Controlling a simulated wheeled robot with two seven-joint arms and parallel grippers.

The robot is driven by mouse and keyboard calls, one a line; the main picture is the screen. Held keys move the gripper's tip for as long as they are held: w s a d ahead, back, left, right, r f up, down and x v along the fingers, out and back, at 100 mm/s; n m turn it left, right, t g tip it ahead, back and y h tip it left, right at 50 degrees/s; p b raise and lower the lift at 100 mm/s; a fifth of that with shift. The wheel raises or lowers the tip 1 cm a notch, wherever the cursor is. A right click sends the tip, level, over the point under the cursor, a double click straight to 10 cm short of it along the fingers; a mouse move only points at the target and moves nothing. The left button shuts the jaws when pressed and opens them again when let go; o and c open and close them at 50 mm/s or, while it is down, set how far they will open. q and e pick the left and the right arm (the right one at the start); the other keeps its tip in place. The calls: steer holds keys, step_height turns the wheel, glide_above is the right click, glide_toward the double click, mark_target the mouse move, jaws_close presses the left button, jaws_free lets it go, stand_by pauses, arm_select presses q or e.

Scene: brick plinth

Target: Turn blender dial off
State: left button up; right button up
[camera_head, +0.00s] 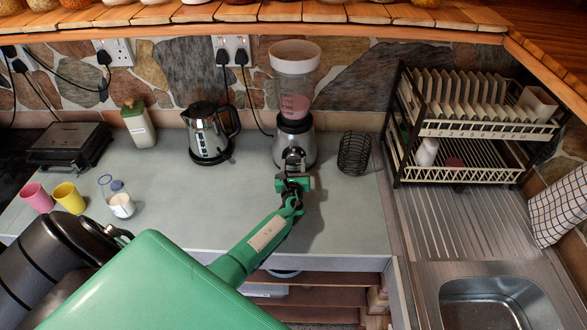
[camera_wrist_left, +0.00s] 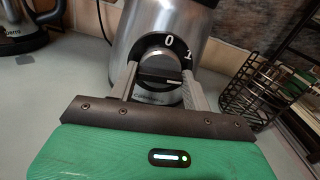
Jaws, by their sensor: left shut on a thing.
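The blender (camera_head: 294,95) stands on the counter, with a steel base and a clear jug holding pinkish contents under a white lid. Its base (camera_wrist_left: 202,25) fills the top middle of the left wrist view. The round dial (camera_wrist_left: 160,68) faces me, with the marks 0 and 1 on the dark ring above it. My left gripper (camera_wrist_left: 161,80) is shut on the dial, one finger on each side. My right gripper is not in view.
A kettle (camera_head: 208,133) stands left of the blender. A black wire basket (camera_head: 354,153) stands close on its right, before a dish rack (camera_head: 470,125) and sink (camera_head: 490,302). Cups and a jar (camera_head: 121,204) stand at the left. The counter front is largely clear.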

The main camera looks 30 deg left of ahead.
arm_select(q)
steer(key=n+b, duration=1.1)
steer(key=b, duration=0.2)
steer(key=shift+f+n, duration=0.3)
steer(key=shift+n, duration=0.1)
steer(key=shift+n+b, duration=1.15)
steer(key=shift+n, duration=0.05)
steer(key=shift+r+n+b, duration=0.2)
steer(key=shift+n+b, duration=0.75)
steer(key=shift+n, duration=0.25)
steer(key=o, duration=0.9)
steer(key=shift+o, duration=0.2)
